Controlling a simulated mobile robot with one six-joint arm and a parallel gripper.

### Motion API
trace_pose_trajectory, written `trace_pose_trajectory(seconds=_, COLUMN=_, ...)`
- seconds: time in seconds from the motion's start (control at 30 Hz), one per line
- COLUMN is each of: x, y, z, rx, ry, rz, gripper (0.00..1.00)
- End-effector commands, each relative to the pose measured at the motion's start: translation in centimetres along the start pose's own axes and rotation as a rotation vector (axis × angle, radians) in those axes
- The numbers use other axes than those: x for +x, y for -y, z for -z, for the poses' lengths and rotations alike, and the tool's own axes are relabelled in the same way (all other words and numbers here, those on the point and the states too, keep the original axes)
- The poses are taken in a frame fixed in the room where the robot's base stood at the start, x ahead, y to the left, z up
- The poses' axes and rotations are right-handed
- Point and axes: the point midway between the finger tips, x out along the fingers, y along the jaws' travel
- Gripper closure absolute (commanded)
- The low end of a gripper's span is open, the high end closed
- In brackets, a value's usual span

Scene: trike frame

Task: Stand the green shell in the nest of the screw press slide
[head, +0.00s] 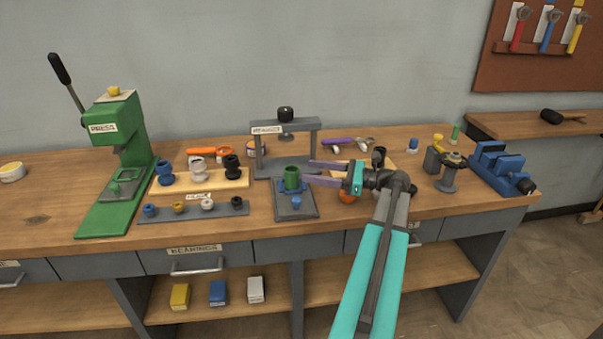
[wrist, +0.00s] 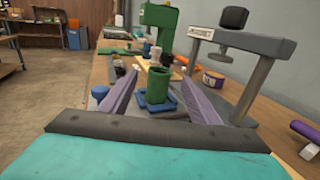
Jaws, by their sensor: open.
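The green shell (head: 291,178) is an open-topped cylinder. It stands upright in or on the blue nest (head: 289,191) of the dark grey slide (head: 296,207); how deep it sits is hidden. The slide juts forward from the grey screw press (head: 259,152), clear of the spindle. My gripper (head: 308,171) is open, its purple fingers pointing left at the shell. In the wrist view the shell (wrist: 158,82) rises above the blue nest (wrist: 157,104), between the two spread fingers (wrist: 158,92), with a visible gap on each side.
A green lever press (head: 118,150) stands at the left. A wooden rack (head: 225,180) of bearings and a grey strip (head: 190,213) of small parts lie left of the slide. A blue vise (head: 497,165) is at the right. An orange ball (head: 347,197) lies below my gripper.

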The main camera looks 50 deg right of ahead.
Motion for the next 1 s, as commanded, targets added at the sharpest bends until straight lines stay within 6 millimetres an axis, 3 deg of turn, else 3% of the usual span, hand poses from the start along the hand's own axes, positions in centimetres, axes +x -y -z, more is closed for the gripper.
trace_pose_trajectory(seconds=0.1, x=-1.4, y=0.1, z=0.1, rx=0.0, ry=0.0, rz=0.002, gripper=0.44)
trace_pose_trajectory(seconds=0.3, x=-2.5, y=0.0, z=0.0, rx=0.0, ry=0.0, rz=0.0, gripper=0.44)
trace_pose_trajectory(seconds=1.0, x=-2.6, y=0.0, z=0.0, rx=0.0, ry=0.0, rz=0.0, gripper=0.44)
